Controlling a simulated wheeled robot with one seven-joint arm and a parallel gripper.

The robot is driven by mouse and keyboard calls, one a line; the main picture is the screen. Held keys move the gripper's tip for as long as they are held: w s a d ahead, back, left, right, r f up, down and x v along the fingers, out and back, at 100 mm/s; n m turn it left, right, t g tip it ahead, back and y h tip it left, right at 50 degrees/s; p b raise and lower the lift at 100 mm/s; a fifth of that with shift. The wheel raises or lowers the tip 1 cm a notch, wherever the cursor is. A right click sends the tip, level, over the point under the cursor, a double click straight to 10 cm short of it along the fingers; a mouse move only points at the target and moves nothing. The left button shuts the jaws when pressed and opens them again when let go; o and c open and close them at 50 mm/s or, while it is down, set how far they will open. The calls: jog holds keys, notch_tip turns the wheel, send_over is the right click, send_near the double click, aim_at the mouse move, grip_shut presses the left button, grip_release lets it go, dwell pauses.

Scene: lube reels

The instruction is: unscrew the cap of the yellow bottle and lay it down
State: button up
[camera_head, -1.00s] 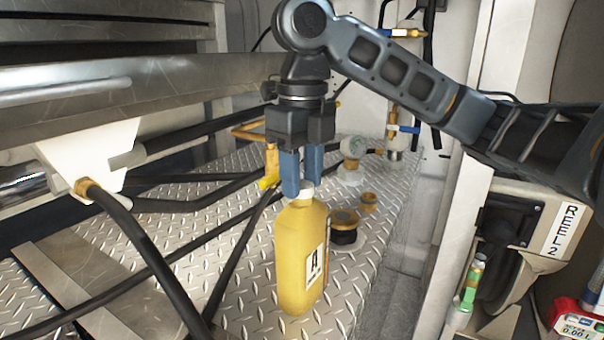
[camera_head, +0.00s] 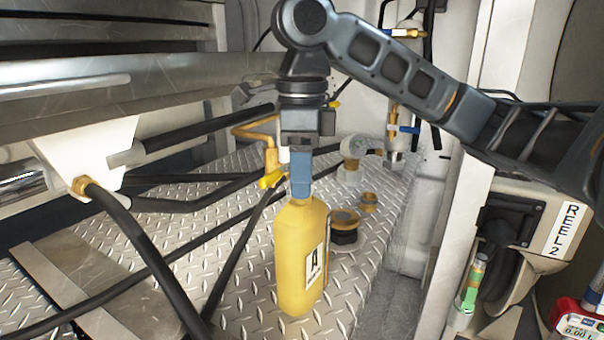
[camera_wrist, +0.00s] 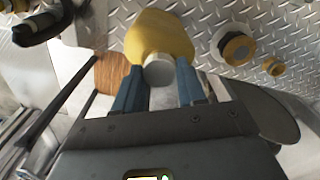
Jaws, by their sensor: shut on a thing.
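The yellow bottle (camera_head: 300,250), with a black "A" on a white label, stands upright on the diamond-plate deck. My gripper (camera_head: 301,188) points straight down onto its top, its blue fingers lined up one behind the other in the head view. The fingers hide the cap there. In the wrist view, the pale grey cap (camera_wrist: 159,70) sits between the fingertips at the neck of the yellow bottle (camera_wrist: 160,35). My gripper is shut on the cap. I cannot tell whether the cap is still threaded on the neck.
Black hoses (camera_head: 150,262) cross the deck at left. Bare deck plate (camera_head: 245,300) shows left of the bottle.

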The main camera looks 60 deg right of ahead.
jog(key=shift+f+n, duration=0.2)
jog(key=shift+n, duration=0.8)
jog(key=o, duration=1.4)
jog(key=shift+r, duration=0.15)
